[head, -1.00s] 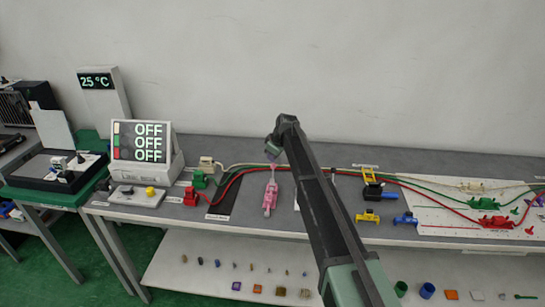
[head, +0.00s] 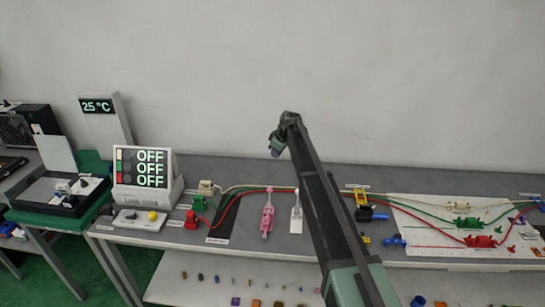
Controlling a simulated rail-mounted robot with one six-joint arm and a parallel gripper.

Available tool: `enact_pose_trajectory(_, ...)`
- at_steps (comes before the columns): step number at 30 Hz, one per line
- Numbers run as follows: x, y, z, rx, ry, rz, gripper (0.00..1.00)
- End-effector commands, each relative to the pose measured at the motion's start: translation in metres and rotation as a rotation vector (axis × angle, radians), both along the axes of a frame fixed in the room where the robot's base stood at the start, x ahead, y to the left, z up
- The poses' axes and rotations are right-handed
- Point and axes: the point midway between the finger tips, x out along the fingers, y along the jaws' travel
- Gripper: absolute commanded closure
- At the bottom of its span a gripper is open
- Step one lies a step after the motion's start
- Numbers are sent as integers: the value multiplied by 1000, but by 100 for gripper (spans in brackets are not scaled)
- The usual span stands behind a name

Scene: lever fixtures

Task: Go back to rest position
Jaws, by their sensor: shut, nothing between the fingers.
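My gripper (head: 275,151) is at the end of my dark raised arm, in the middle of the head view. It is small in the picture and looks shut and empty, in front of the bare wall and above the bench top. The pink lever fixture (head: 267,215) stands on the bench below it, apart from it. A white lever fixture (head: 296,213) stands just right of the pink one, close beside my arm in the picture. My arm hides part of the bench behind it.
A display reading OFF on three lines (head: 147,167) stands at left, with a button box (head: 139,219) before it. A white board (head: 430,255) with red and green wired parts lies at right. A lower shelf (head: 190,290) holds small pieces. The wall space above is clear.

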Motion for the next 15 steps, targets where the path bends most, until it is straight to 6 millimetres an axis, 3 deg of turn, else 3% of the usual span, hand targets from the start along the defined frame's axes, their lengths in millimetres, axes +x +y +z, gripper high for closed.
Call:
enact_pose_trajectory(8,0,0,-1,1,1,-3,100)
enact_pose_trajectory(11,-3,-1,-2,18,36,-81,100)
enact_pose_trajectory(12,-14,-4,-3,22,75,-156,100)
enact_pose_trajectory(13,-38,-8,-4,24,111,-225,100)
enact_pose_trajectory(15,-101,-19,-7,15,183,-373,100)
